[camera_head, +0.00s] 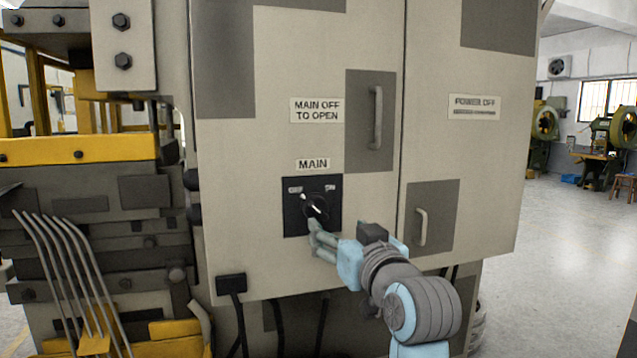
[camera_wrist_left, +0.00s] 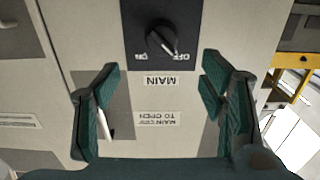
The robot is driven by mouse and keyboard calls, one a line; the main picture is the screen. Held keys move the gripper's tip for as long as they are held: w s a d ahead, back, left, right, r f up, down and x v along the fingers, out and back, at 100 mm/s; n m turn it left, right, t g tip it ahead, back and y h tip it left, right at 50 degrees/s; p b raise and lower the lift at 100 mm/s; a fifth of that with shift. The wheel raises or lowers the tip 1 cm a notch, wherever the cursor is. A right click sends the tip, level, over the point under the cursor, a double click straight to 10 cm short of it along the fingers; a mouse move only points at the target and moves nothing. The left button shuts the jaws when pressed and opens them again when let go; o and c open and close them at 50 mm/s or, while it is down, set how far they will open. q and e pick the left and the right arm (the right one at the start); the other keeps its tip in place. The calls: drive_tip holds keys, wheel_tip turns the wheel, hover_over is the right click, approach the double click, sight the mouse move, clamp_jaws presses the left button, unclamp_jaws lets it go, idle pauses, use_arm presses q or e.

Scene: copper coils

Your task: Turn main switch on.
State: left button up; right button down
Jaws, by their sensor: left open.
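The main switch (camera_head: 316,207) is a round black knob on a dark square plate (camera_head: 291,222) on the cabinet front. Its white pointer is turned up and left, toward the OFF mark. ON is marked at the upper right. The wrist view shows the knob (camera_wrist_left: 160,40) upside down, with the pointer toward OFF. My left gripper (camera_head: 315,236) is just below and in front of the knob in the head view, covering part of the plate's lower edge. In the wrist view its jaws (camera_wrist_left: 160,82) are open and empty, with the knob beyond the fingertips. My right gripper is not in view.
The cabinet (camera_head: 270,140) has a MAIN label (camera_head: 313,164), a tall door handle (camera_head: 377,118) right of the switch and a lower handle (camera_head: 421,227). A yellow and grey machine (camera_head: 80,150) stands at the left. Open floor (camera_head: 560,260) lies to the right.

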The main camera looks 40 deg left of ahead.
sight(320, 214)
use_arm(q)
drive_tip(key=p+x, duration=0.2)
drive_tip(key=x, duration=0.9)
drive_tip(key=shift+w+a+f, duration=0.1)
drive_tip(key=shift+w+a, duration=0.1)
drive_tip(key=shift+a, duration=0.3)
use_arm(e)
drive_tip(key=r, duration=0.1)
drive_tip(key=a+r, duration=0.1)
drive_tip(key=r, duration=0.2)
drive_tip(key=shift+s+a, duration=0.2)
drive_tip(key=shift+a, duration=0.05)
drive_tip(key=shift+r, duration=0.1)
